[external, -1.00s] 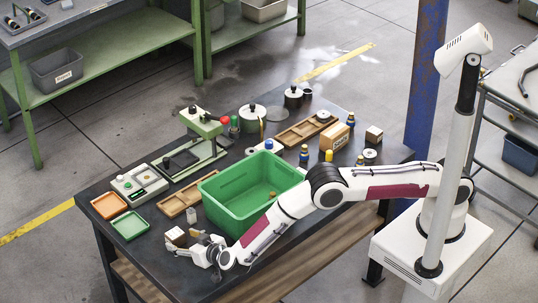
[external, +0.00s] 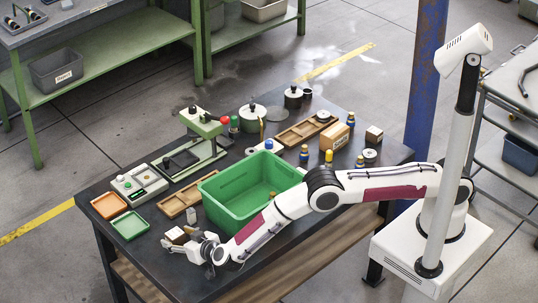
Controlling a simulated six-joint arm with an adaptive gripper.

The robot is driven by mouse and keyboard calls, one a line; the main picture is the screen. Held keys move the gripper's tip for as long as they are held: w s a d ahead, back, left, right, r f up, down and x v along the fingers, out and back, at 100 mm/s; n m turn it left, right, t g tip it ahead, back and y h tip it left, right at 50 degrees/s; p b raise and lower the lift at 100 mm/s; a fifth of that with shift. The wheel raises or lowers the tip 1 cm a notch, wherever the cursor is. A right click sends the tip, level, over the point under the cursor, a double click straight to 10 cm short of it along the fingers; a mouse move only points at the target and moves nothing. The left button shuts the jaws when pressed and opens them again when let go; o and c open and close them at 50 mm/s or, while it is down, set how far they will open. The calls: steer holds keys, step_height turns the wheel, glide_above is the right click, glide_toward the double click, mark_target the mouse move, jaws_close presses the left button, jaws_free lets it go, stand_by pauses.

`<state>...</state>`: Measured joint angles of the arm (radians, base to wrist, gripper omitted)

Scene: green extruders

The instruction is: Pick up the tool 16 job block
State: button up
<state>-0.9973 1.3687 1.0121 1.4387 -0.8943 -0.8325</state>
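A small brown block with a pale top (external: 177,235) sits at the front left of the dark workbench, left of the green bin. A similar brown block with a pale top (external: 374,133) stands at the bench's right end. Any marking on either is too small to read, so I cannot tell which is tool 16. My gripper (external: 173,242) is low over the bench, reaching left, with its fingers right at the front-left block and partly covering it. Whether the fingers touch or grip it cannot be made out.
The green bin (external: 222,208) stands close behind my gripper and forearm. A small grey upright piece (external: 192,215) stands between block and bin. Orange (external: 109,206) and green (external: 130,226) trays lie left. A wooden tray (external: 180,198) lies behind. The bench's front edge is near.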

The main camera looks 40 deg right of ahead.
mark_target(177, 237)
steer(key=c, duration=1)
steer(key=shift+r, duration=0.15)
steer(key=shift+r, duration=4.85)
